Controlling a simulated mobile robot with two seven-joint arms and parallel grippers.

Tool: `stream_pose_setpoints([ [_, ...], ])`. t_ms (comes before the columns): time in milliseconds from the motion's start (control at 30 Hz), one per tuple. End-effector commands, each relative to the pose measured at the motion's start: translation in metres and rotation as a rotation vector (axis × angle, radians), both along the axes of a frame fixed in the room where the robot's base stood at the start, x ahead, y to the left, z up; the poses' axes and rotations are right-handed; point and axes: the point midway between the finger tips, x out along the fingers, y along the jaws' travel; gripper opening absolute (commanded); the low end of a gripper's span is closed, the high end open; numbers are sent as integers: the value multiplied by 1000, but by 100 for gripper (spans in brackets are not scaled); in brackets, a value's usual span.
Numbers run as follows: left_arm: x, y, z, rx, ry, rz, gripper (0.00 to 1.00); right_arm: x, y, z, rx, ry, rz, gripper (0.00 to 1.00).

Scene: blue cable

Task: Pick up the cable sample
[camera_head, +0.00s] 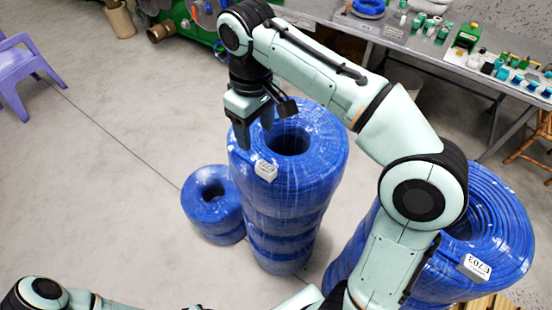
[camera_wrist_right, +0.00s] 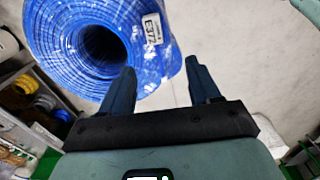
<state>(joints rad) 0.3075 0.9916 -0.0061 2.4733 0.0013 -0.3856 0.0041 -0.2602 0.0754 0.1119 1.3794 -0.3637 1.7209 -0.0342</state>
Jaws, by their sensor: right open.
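A tall stack of blue cable coils (camera_head: 312,170) stands in the middle of the head view, wrapped in clear film. A small white label (camera_head: 265,170) sits on the near rim of its top coil. In the right wrist view a blue coil (camera_wrist_right: 72,38) with a label reading E372 (camera_wrist_right: 152,28) lies beyond the fingers. My right gripper (camera_head: 256,132) is open and empty, pointing down over the left rim of the top coil. Whether it touches the coil I cannot tell. My left gripper is out of view; only part of that arm shows at the bottom left.
A shorter blue coil stack (camera_head: 212,205) stands to the left. A wider stack (camera_head: 500,225) labelled E 703 stands at the right, partly behind my right arm. A metal bench (camera_head: 440,60) with small items is at the back right. A purple chair (camera_head: 20,75) stands far left.

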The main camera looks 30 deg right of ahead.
Motion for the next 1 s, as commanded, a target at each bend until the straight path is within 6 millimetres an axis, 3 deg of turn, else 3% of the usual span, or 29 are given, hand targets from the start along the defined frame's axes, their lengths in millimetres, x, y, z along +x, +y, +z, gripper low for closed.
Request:
stream_pose_setpoints([
  [167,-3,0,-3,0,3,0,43,-8,-3,7,-7,2,0,62],
  [500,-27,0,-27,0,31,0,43,-10,-4,-56,-7,6,-2,62],
  [767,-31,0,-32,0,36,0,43,-9,-4,-75,-7,3,-2,62],
  [1000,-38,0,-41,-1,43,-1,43,-13,-7,-110,-8,6,-1,62],
])
